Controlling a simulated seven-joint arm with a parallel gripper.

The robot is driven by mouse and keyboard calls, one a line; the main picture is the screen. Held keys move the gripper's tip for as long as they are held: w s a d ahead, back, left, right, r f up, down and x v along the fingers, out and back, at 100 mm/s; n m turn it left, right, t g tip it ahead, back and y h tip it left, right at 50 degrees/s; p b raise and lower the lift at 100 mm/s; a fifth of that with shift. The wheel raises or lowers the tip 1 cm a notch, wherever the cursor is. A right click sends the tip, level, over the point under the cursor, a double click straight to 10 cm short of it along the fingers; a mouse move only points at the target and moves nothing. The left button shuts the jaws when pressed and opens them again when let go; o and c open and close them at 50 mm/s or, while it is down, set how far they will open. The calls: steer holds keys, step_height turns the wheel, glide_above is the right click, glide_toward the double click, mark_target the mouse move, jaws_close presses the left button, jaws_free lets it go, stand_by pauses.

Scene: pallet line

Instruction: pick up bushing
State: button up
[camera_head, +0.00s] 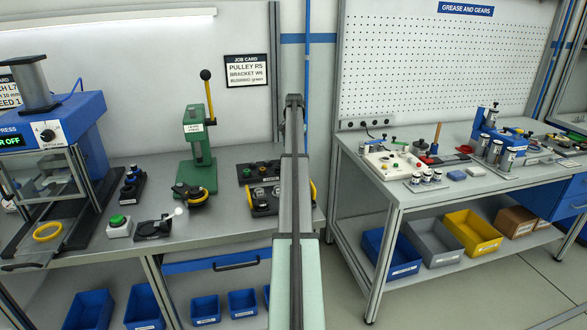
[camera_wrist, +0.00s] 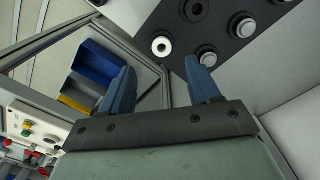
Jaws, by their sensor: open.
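In the wrist view, a dark tray (camera_wrist: 222,38) at the top holds several small round parts. In the head view my arm rises in front of the bench and my fingers cannot be made out.
On the left bench stand a green lever press (camera_head: 197,150), a blue press (camera_head: 62,130), and a dark tray with yellow handles (camera_head: 262,210) close to my arm. A right bench (camera_head: 400,188) carries other fixtures. Blue (camera_head: 392,256), grey and yellow bins sit on its lower shelf.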

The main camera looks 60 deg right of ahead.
steer(key=shift+w+f, duration=0.15)
steer(key=shift+f, duration=3.6)
steer(key=shift+c, duration=0.2)
steer(key=c, duration=1.1)
